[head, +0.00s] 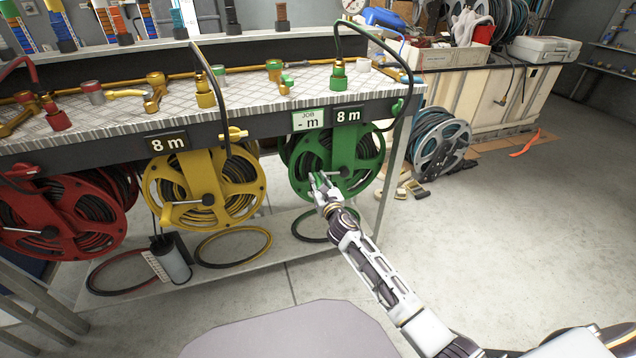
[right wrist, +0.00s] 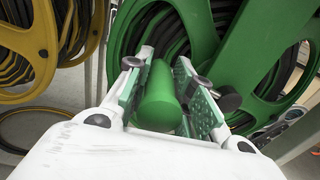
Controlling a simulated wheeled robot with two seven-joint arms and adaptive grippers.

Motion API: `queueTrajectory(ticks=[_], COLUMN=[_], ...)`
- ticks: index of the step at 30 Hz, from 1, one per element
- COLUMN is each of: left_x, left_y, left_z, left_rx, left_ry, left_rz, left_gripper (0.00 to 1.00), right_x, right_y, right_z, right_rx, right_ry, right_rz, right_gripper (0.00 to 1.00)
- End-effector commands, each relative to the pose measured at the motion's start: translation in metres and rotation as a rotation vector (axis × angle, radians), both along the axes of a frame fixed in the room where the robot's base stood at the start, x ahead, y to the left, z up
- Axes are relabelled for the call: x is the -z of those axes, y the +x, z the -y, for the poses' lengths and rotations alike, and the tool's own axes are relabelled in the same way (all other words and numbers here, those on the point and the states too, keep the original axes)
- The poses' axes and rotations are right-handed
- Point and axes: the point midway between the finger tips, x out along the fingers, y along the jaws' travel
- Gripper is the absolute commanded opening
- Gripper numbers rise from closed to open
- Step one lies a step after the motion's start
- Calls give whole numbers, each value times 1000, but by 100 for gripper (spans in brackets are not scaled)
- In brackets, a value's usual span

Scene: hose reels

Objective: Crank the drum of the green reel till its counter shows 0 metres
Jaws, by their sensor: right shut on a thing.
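The green reel (head: 372,160) hangs under the bench edge at the right end, black hose wound on its drum. It also fills the top of the right wrist view (right wrist: 225,45). Its counter (head: 348,115) reads 8 m; the job card (head: 308,119) beside it reads "- m". My right gripper (head: 320,187) is at the lower left of the reel's face. In the right wrist view its padded fingers (right wrist: 165,98) are shut around a green cylindrical crank handle (right wrist: 158,90). A dark knob (right wrist: 229,99) shows just right of the fingers. My left gripper is not in view.
A yellow reel (head: 160,190) with an 8 m counter (head: 166,143) and a red reel (head: 95,220) hang to the left. A bench leg (head: 389,185) stands close right of the green reel. A lower shelf (head: 240,275) lies beneath. The floor (head: 500,230) at right is mostly clear.

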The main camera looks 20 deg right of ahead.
Motion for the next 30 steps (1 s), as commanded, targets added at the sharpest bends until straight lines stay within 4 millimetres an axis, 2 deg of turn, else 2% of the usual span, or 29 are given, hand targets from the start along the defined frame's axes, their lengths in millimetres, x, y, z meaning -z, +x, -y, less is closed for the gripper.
queueTrajectory(ticks=[11, 22, 30], left_x=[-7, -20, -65], left_y=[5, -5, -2], left_z=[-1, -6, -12], left_rx=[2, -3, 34], left_ry=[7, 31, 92], left_rz=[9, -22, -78], left_gripper=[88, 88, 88], right_x=[-4, -25, -45], right_y=[0, 0, 1], right_z=[0, 2, 9], right_rx=[0, 0, 1], right_ry=[27, 173, 347], right_rz=[-1, -4, -9], right_gripper=[0, 0, 0])
